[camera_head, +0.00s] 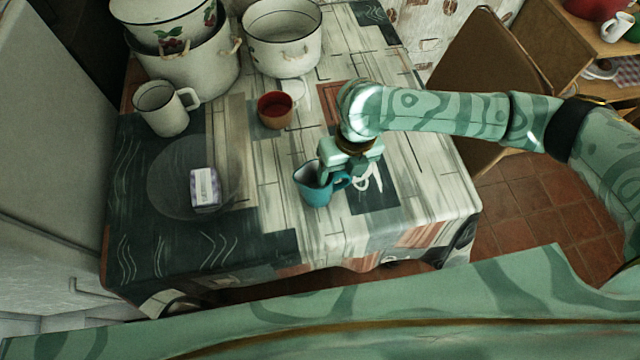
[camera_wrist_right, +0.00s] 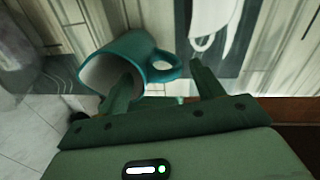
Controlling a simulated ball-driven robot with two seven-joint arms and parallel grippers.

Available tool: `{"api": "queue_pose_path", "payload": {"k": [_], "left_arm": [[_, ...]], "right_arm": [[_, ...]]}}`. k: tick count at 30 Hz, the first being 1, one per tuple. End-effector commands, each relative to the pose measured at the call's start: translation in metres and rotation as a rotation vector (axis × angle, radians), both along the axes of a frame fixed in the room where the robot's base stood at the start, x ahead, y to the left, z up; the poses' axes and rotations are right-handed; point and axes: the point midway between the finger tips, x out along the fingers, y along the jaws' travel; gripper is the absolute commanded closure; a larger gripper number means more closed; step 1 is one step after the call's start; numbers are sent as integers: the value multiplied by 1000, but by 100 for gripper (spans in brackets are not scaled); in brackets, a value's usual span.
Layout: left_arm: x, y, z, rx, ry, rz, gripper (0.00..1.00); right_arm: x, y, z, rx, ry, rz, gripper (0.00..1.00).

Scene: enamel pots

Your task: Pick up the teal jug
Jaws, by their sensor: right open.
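The teal jug (camera_head: 313,192) stands upright near the front of the table, with its handle to the right. In the right wrist view the jug (camera_wrist_right: 145,50) shows its pale inside and its handle. My right gripper (camera_head: 345,172) is open and low over the jug's handle side. In the wrist view the jaws (camera_wrist_right: 165,80) are spread: one finger overlaps the jug's mouth, the other is right of the handle. I cannot tell whether either finger touches the jug. My left gripper is not in view.
A white object (camera_head: 368,182), partly hidden, lies right of the jug. A red-brown mug (camera_head: 274,112), a white enamel mug (camera_head: 164,108), a white pot (camera_head: 283,45) and stacked pots stand behind. A small labelled block (camera_head: 204,188) is at left. The tabletop (camera_head: 260,215) left of the jug is clear.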

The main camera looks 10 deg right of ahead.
Motion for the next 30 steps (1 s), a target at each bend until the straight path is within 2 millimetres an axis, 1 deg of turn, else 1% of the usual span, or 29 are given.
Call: {"api": "queue_pose_path", "payload": {"k": [1, 6, 9, 14, 15, 17, 18, 20, 21, 30], "left_arm": [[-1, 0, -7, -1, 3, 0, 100], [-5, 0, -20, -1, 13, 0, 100], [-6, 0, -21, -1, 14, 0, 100], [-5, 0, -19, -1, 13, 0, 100], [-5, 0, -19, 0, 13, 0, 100], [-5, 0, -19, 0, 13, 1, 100], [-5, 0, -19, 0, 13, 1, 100], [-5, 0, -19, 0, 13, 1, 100], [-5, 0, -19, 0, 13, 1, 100], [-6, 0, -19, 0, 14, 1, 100]], "right_arm": [[-1, -1, -12, -1, 5, 0, 33], [-2, -1, -41, -1, 6, -1, 33], [-2, -1, -46, -1, 3, -1, 33], [-2, -1, -44, -1, 1, 0, 33], [-2, 0, -44, -1, 1, 0, 45], [-2, 0, -43, -1, 1, 0, 61], [-2, 0, -43, -1, 1, 0, 72], [-2, 0, -43, -1, 1, 0, 89], [-2, 0, -43, -1, 1, 0, 92], [-2, 0, -42, 0, 0, 0, 92]]}}
